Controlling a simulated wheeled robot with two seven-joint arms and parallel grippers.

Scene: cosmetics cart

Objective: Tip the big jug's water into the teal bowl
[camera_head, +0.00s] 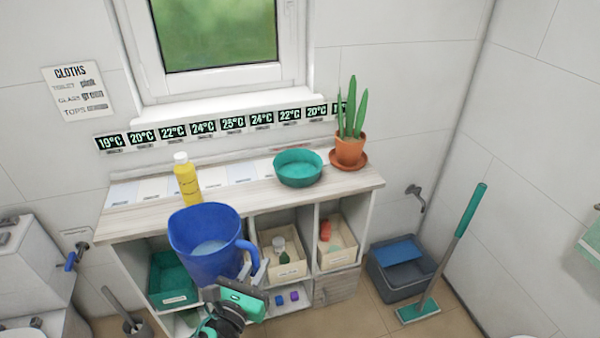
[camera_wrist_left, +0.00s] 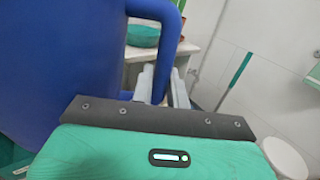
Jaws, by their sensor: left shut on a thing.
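In the left wrist view the jug (camera_wrist_left: 60,60) fills the left and the fingers (camera_wrist_left: 160,85) are at the handle. The teal bowl (camera_head: 298,169) sits on the shelf top, to the right of and behind the jug; its inside looks empty. It also shows in the left wrist view (camera_wrist_left: 143,36). My right gripper is not in view.
A yellow bottle (camera_head: 187,180) stands on the shelf top behind the jug. A potted plant (camera_head: 350,150) on a saucer stands just right of the bowl. Bins fill the compartments below. A grey bucket (camera_head: 400,270) and mop (camera_head: 455,245) stand on the floor at right.

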